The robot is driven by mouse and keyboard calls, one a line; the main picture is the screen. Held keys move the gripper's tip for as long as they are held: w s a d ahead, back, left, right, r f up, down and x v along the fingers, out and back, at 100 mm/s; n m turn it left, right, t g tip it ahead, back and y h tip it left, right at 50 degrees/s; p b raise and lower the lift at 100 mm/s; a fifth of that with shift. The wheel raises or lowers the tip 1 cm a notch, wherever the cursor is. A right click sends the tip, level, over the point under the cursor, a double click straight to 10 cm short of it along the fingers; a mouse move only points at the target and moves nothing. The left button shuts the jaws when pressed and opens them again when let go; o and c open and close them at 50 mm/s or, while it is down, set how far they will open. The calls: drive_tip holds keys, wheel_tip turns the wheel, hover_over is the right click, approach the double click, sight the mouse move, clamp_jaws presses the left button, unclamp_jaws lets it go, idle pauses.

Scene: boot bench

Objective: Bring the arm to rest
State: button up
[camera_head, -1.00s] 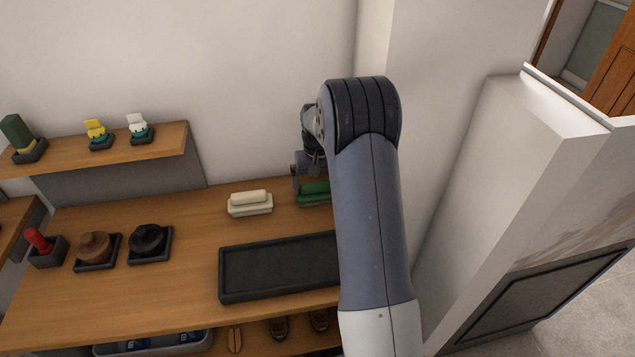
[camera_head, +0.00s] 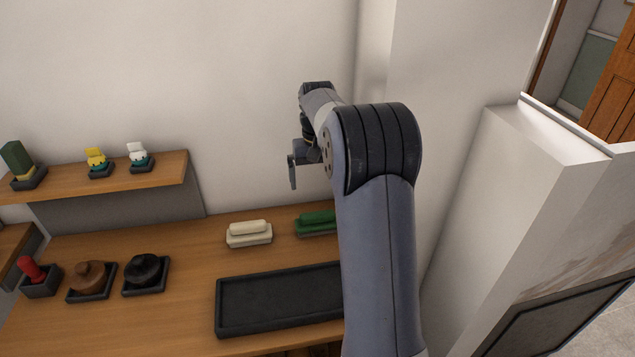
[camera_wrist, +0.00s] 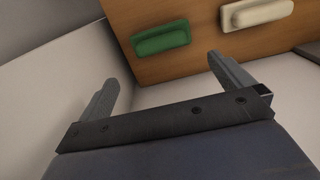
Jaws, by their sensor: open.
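My gripper (camera_wrist: 165,85) shows in the wrist view with its two fingers spread wide and nothing between them. In the head view my gripper (camera_head: 300,172) hangs in the air above the back of the bench, left of my bent elbow, and is partly hidden by my arm. Below it on the bench is a green block-shaped piece (camera_head: 316,222) on its holder, which also shows in the wrist view (camera_wrist: 162,38) beyond the fingertips. A cream piece (camera_head: 249,231) on a similar holder stands to its left. My gripper is apart from both.
A black tray (camera_head: 280,300) lies on the wooden bench (camera_head: 190,260). Brown (camera_head: 91,278) and black (camera_head: 146,269) round pieces and a red-handled one (camera_head: 38,272) stand at left. A shelf (camera_head: 120,177) holds small items. A white wall block (camera_head: 500,190) stands close right of my arm.

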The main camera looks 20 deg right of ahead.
sight(317, 214)
wheel_tip(317, 214, down, 12)
drive_tip(key=shift+r+p, duration=0.1)
drive_tip(key=shift+p, duration=0.65)
drive_tip(key=shift+w+r, duration=0.1)
drive_tip(key=shift+r, duration=0.05)
drive_tip(key=shift+r+b, duration=0.45)
drive_tip(key=shift+r, duration=1.05)
